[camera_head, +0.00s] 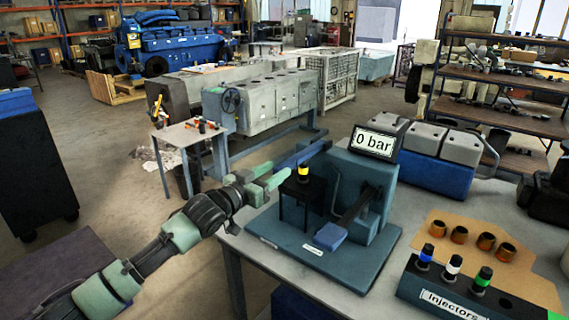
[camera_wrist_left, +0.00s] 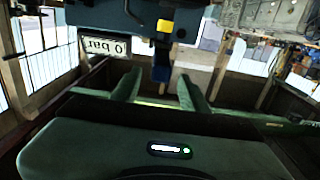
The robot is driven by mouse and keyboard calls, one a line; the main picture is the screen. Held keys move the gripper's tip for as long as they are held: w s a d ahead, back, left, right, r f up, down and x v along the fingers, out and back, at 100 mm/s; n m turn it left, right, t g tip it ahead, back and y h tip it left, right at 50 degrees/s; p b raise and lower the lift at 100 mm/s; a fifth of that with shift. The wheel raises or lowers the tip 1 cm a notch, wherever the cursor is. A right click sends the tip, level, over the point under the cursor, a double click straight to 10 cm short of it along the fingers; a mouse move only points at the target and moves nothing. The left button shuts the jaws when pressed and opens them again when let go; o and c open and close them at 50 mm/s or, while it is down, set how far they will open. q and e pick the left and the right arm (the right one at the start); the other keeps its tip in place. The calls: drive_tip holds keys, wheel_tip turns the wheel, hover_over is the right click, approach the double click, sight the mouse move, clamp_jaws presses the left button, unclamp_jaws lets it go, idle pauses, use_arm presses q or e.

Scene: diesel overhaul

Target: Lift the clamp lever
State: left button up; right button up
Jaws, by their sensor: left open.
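The teal test stand (camera_head: 345,265) sits on the bench, with a "0 bar" display (camera_head: 375,143) on top. A blue bar-shaped lever (camera_head: 303,153) sticks out at the stand's back left. A second lever, a dark arm with a blue grip (camera_head: 331,236), slopes down at the front; no readable label shows which is the clamp lever. An injector with a yellow band (camera_head: 303,173) stands upright in a black holder (camera_head: 301,198). My left gripper (camera_head: 283,176) is open beside the holder, near the blue bar. In the left wrist view, a dark part (camera_wrist_left: 161,65) shows between its fingers.
Injectors with blue, white and green bands stand in a rack (camera_head: 450,290) at the front right. Copper-coloured cups (camera_head: 460,234) stand on a brown mat. A small table (camera_head: 190,133) and a grey engine block (camera_head: 270,100) stand behind. Open floor lies left.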

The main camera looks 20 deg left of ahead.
sight(293, 159)
use_arm(q)
drive_tip(key=shift+p+x, duration=0.5)
drive_tip(key=shift+x, duration=2)
clamp_jaws()
